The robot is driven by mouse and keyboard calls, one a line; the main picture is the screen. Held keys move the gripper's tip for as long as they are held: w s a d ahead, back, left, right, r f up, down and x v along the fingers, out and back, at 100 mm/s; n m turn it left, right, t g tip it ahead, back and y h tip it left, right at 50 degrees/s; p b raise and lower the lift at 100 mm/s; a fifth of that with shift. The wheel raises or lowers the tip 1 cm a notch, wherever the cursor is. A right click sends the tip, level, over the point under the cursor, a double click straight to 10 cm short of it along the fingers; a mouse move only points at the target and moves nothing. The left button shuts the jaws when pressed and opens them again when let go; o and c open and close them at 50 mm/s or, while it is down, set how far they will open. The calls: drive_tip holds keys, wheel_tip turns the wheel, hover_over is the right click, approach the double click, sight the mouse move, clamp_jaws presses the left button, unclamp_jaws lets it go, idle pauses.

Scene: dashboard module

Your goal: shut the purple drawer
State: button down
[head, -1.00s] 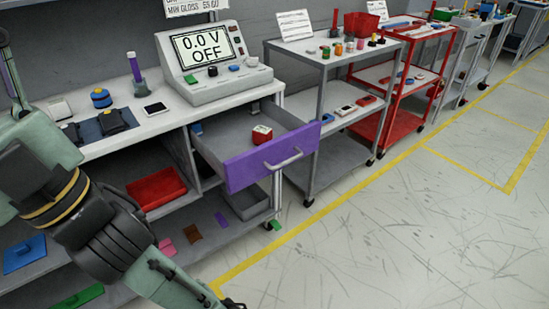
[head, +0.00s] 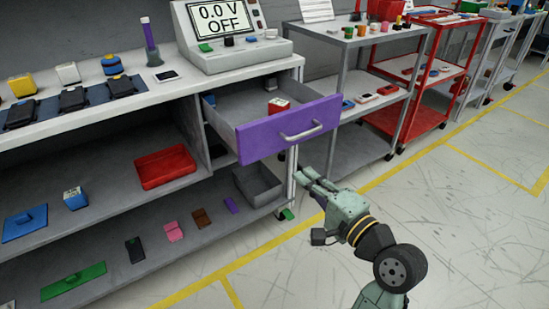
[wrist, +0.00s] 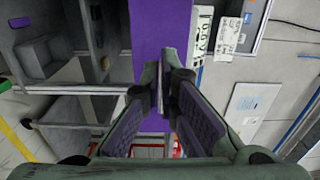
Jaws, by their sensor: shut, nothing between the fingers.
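The purple drawer (head: 262,138) is pulled out of the grey bench, its purple front with a silver handle (head: 300,133) facing the aisle. A small red and white block (head: 278,106) lies inside it. My gripper (head: 308,178) is below and in front of the drawer front in the head view, apart from it as far as I can see. In the wrist view the purple front (wrist: 160,45) stands ahead of my gripper (wrist: 161,85), behind the fingertips. The fingers are shut and hold nothing.
The bench top (head: 125,98) carries a display unit (head: 225,40) and small items. A red tray (head: 166,168) and a grey bin (head: 258,185) are on the shelves below. A grey cart (head: 352,140) stands right of the drawer. The floor in front is clear.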

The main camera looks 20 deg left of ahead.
sight(265, 142)
drive_tip(key=p+x, duration=0.2)
drive_tip(key=x, duration=1.1)
drive_tip(key=shift+w+a+f, duration=0.15)
drive_tip(key=shift+w+a, duration=0.1)
drive_tip(key=shift+a, duration=0.1)
drive_tip(key=p+x, duration=0.3)
drive_tip(key=x, duration=2)
drive_tip(key=shift+w+a+p, duration=0.15)
drive_tip(key=shift+w+p, duration=0.15)
drive_tip(key=shift+w+a, duration=0.1)
drive_tip(key=shift+a, duration=0.05)
drive_tip(key=shift+r, duration=0.3)
